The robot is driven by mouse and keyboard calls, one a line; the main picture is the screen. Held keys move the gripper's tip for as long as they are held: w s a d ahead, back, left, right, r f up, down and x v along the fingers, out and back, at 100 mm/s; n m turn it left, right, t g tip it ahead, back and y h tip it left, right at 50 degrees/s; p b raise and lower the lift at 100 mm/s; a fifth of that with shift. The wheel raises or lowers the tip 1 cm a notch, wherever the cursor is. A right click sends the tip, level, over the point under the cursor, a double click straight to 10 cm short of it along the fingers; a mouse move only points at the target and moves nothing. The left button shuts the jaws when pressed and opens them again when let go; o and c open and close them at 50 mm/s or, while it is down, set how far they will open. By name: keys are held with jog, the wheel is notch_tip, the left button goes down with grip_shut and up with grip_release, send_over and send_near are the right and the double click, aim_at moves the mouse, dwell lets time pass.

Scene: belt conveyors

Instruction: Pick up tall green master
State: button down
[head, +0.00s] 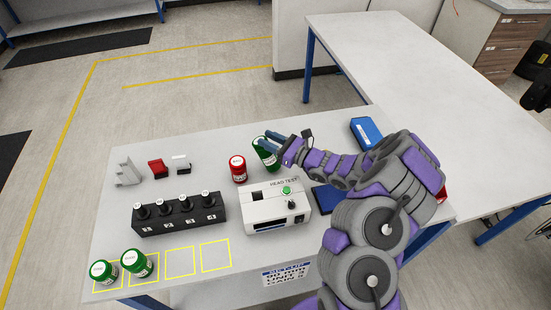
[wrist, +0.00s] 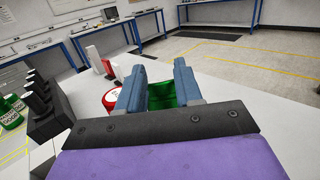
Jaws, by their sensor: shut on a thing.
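The tall green master (head: 266,156) is a green canister with a white label, near the back edge of the table. My gripper (head: 270,140) is shut on it, with blue fingers at its upper part. In the wrist view the green body (wrist: 162,95) shows between the two blue fingers (wrist: 160,90). The canister looks slightly tilted in the head view. I cannot tell whether its base touches the table. Its lower part is hidden in the wrist view.
A red canister (head: 238,170) stands just left. The white HEAD TEST device (head: 275,208) is in front. A black rack (head: 180,214) with dark pieces is to the left. Two green canisters (head: 137,264) stand at the front left by yellow squares (head: 215,255). A blue box (head: 366,132) lies right.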

jog(key=f, duration=0.1)
jog(key=f+h, duration=0.1)
jog(key=f, duration=0.1)
jog(key=shift+s+d+f, duration=0.15)
jog(key=shift+s+f, duration=0.05)
jog(key=shift+f, duration=0.05)
notch_tip(320, 180, up, 11)
jog(key=w+p, duration=0.1)
jog(key=p, duration=0.1)
jog(key=shift+w, duration=0.15)
jog(key=c, duration=1.8)
grip_release()
jog(key=o, duration=1.4)
